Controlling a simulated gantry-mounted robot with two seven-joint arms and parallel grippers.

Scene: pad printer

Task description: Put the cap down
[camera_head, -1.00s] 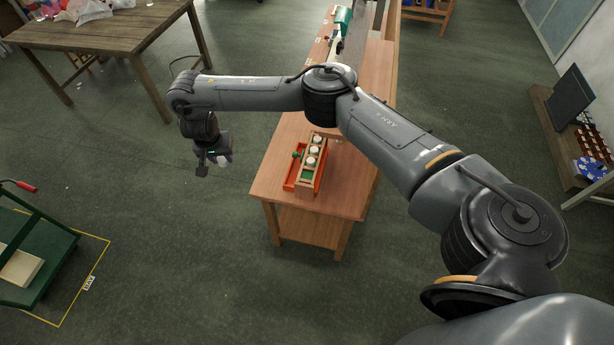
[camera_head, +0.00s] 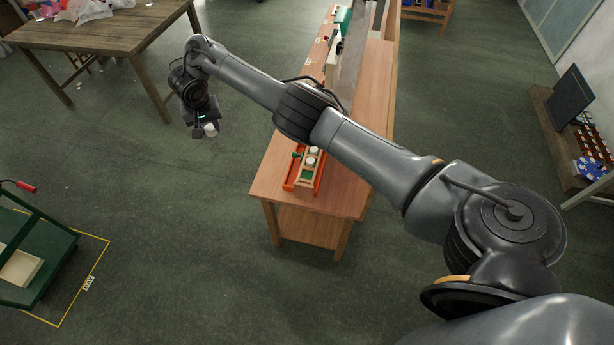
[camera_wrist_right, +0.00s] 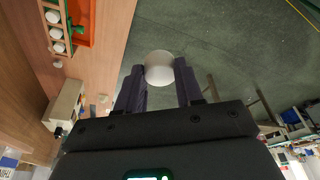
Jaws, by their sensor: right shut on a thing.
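A white cap (camera_head: 210,129) is held in my right gripper (camera_head: 203,131), over the open floor to the left of the wooden bench. In the right wrist view the cap (camera_wrist_right: 160,68) sits between the two dark fingers of my right gripper (camera_wrist_right: 161,85), clear of any surface. On the near end of the bench stands an orange and wooden holder (camera_head: 291,180) with round white caps (camera_head: 312,157) in a row. The caps and holder also show in the right wrist view. My arm hides part of the holder in the head view. My left gripper is not in view.
The wooden bench (camera_head: 270,185) runs away from me, with machine parts at its far end. A wooden table (camera_head: 90,35) with bags stands at the upper left. A green cart (camera_head: 45,265) is at lower left. The floor between them is free.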

